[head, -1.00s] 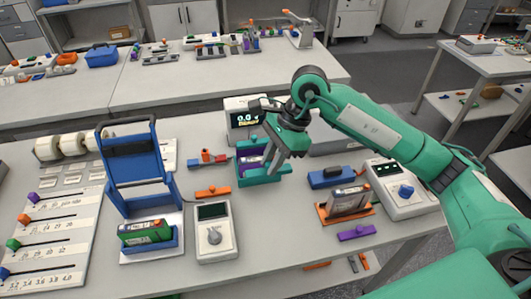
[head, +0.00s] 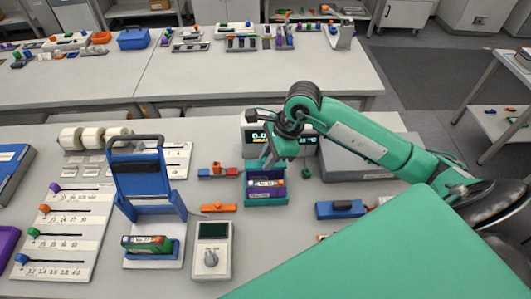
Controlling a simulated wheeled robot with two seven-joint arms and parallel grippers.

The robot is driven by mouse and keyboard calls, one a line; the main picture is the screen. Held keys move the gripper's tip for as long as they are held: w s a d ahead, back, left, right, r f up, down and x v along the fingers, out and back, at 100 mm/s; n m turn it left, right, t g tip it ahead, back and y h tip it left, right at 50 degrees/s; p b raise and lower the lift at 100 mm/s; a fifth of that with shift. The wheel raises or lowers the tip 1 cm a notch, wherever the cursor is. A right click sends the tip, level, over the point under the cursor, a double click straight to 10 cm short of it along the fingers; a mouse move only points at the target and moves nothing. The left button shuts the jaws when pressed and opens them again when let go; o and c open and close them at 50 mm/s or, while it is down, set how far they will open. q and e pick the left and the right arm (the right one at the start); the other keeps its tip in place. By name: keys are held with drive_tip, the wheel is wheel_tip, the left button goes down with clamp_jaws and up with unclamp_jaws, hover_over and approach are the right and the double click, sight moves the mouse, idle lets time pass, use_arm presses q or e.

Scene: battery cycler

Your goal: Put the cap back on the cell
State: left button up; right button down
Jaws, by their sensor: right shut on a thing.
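A green cell (head: 147,243) sits in the low blue holder in front of a blue upright frame (head: 141,172). I cannot tell which part is the cap. My left gripper is not in view.
A grey meter with a knob (head: 212,255) stands front centre. An orange bar (head: 218,208) and a red-and-blue piece (head: 217,171) lie left of the tray. A lit display unit (head: 255,133) stands behind the gripper. A blue block (head: 340,209) lies right, partly near my arm.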

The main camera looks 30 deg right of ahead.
drive_tip(key=shift+f, duration=0.65)
drive_tip(key=shift+f+b, duration=0.6)
drive_tip(key=shift+f, duration=0.25)
wheel_tip(320, 180, down, 3)
drive_tip(key=shift+r+b, duration=0.15)
drive_tip(key=shift+b, duration=0.7)
drive_tip(key=shift+f+b, duration=0.7)
drive_tip(key=shift+b, duration=0.05)
drive_tip(key=shift+s+r+b, duration=0.1)
drive_tip(key=shift+b, duration=0.25)
drive_tip(key=shift+b, duration=0.9)
drive_tip(key=shift+f+b, duration=0.55)
drive_tip(key=shift+b, duration=0.15)
idle(0.4)
